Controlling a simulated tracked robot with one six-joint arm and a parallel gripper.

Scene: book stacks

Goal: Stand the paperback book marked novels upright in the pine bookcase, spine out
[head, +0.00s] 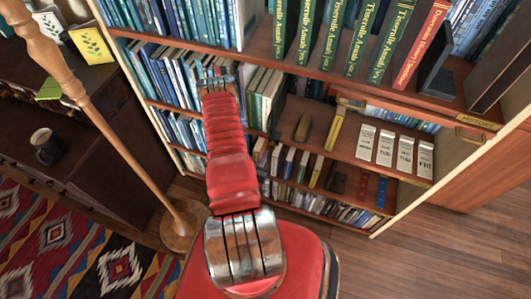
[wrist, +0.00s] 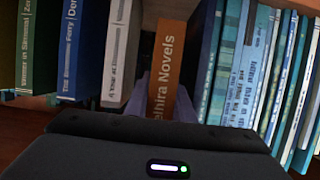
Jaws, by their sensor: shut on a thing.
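The paperback marked novels has an orange-brown spine (wrist: 170,70) with white lettering, partly readable as "elhira Novels". It is upright in the wrist view, spine facing me, between a pale-spined book (wrist: 118,55) on its left and blue books on its right. My gripper (wrist: 166,112) is shut on its lower part, one grey finger on each side. In the head view my gripper (head: 215,82) reaches into the left part of the pine bookcase (head: 410,208), at the row below the top one. There the arm and gripper hide the paperback. Whether its base touches the shelf cannot be told.
Blue books (wrist: 240,70) stand close on the right, some leaning. Green and blue books (wrist: 40,50) are on the left. A floor lamp (head: 65,75) stands left of my arm. A dark cabinet with a mug (head: 45,145) is farther left. Wooden floor lies clear at right.

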